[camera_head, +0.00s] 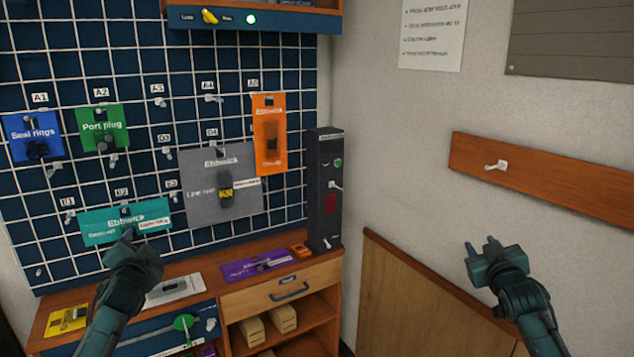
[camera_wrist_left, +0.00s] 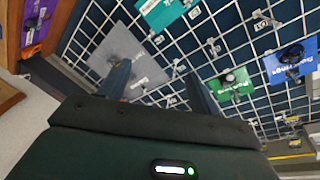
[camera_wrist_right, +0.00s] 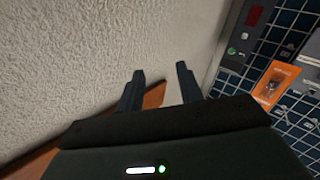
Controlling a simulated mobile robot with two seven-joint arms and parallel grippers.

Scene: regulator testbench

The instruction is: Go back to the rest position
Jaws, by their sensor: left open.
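My left gripper (camera_head: 125,240) is in front of the lower left of the pegboard, above the bench. Its fingers stand apart and empty in the left wrist view (camera_wrist_left: 157,78). My right gripper (camera_head: 481,243) is raised at the right, in front of the bare wall and below the wooden rail. Its fingers are also apart with nothing between them in the right wrist view (camera_wrist_right: 160,71). Neither gripper appears to touch anything.
The blue pegboard (camera_head: 120,70) carries several coloured packs, including a teal pack (camera_head: 95,228) near my left gripper. The bench (camera_head: 215,275) holds a purple pack (camera_head: 258,264), a yellow pack (camera_head: 66,320) and a dark tester box (camera_head: 325,185). A wall rail (camera_head: 560,180) has a hook.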

